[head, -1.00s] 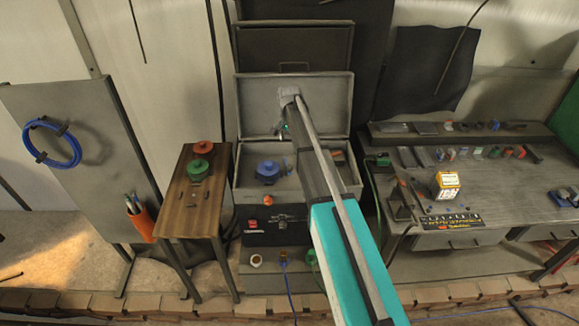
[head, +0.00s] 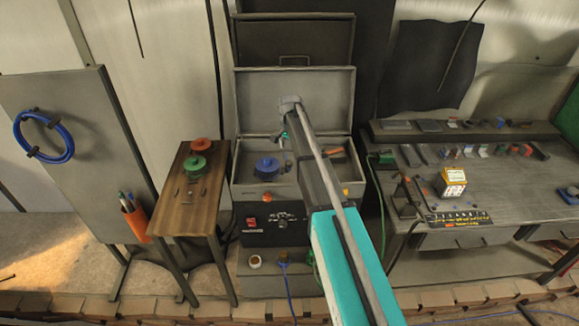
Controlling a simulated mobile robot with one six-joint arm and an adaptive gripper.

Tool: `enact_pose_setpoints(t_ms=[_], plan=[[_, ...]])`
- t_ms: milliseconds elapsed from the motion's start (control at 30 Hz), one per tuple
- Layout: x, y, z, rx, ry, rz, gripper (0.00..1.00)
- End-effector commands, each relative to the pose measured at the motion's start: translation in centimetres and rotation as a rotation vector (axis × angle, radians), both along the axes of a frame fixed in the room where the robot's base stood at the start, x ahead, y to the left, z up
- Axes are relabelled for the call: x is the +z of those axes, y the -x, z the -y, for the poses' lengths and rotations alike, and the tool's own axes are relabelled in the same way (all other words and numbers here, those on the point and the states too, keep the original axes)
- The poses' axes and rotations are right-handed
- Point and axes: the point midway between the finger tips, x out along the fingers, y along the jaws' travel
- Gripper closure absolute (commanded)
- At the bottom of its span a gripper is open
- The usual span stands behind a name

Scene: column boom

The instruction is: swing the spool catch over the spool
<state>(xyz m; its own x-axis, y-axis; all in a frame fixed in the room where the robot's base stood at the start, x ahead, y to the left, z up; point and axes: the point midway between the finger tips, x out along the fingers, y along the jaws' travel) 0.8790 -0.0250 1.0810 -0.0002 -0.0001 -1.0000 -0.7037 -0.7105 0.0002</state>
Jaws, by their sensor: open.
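A blue spool (head: 267,168) sits in the open grey case in the middle of the head view. My gripper (head: 281,141) is small at the far end of my arm, inside the case opening, above and slightly right of the spool. It is open and looks empty, apart from the spool. A small bluish part shows just below the gripper, right of the spool. It may be the spool catch, but it is too small to tell its position. My arm hides part of the case's right side.
The raised case lid (head: 295,92) stands behind my gripper. A wooden table (head: 192,215) on the left holds a red spool (head: 201,145) and a green spool (head: 195,164). A workbench (head: 400,175) on the right holds a yellow box (head: 452,182) and several small parts.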

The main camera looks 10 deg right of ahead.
Motion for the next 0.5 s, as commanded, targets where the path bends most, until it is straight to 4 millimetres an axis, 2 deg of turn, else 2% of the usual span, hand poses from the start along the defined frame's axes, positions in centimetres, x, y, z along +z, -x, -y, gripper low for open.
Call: enact_pose_setpoints(t_ms=[33,500], plan=[[-0.8,0.0,0.0,0.0,0.0,0.0,0.24],[-4.4,0.0,0.0,0.0,0.0,0.0,0.24]])
